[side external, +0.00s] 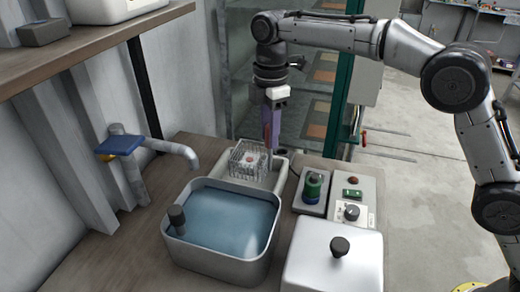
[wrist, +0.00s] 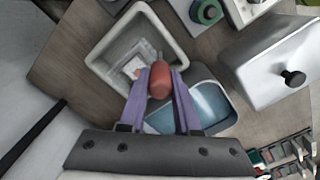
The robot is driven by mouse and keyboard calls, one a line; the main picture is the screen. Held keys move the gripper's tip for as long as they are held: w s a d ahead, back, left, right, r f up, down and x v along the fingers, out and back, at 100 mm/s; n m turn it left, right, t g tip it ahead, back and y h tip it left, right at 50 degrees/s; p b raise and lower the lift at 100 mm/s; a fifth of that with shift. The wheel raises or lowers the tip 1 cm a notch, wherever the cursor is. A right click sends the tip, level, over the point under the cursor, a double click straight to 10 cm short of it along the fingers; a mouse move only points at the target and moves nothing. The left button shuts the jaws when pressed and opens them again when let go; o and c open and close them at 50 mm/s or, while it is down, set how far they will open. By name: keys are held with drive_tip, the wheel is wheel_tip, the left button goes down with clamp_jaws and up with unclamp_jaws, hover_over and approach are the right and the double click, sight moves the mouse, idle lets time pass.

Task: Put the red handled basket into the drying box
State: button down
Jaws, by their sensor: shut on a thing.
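My gripper (side external: 270,136) has purple fingers pointing down and is shut on the red handle. In the wrist view the red handle (wrist: 158,80) lies between the fingertips. The wire basket (side external: 247,159) is just below and left of the fingers, with a white, red-marked item inside. It appears to be in or just over a pale open box (side external: 268,178) behind the water basin; whether it touches the bottom cannot be told. Its join to the handle is unclear. No box is labelled, so I cannot tell for sure which is the drying box.
A basin of blue water (side external: 225,215) stands in front of the pale box. A silver lidded box (side external: 332,268) with a black knob is at the front right. Small control units (side external: 352,195) sit behind it. A tap (side external: 175,148) reaches in from the left.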

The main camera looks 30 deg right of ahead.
sight(260, 150)
drive_tip(key=w+f, duration=0.1)
drive_tip(key=w+a+f, duration=0.1)
drive_tip(key=f, duration=0.1)
drive_tip(key=shift+w, duration=0.15)
drive_tip(key=shift+f, duration=1.65)
drive_tip(key=c, duration=0.6)
unclamp_jaws()
drive_tip(key=shift+r, duration=6.1)
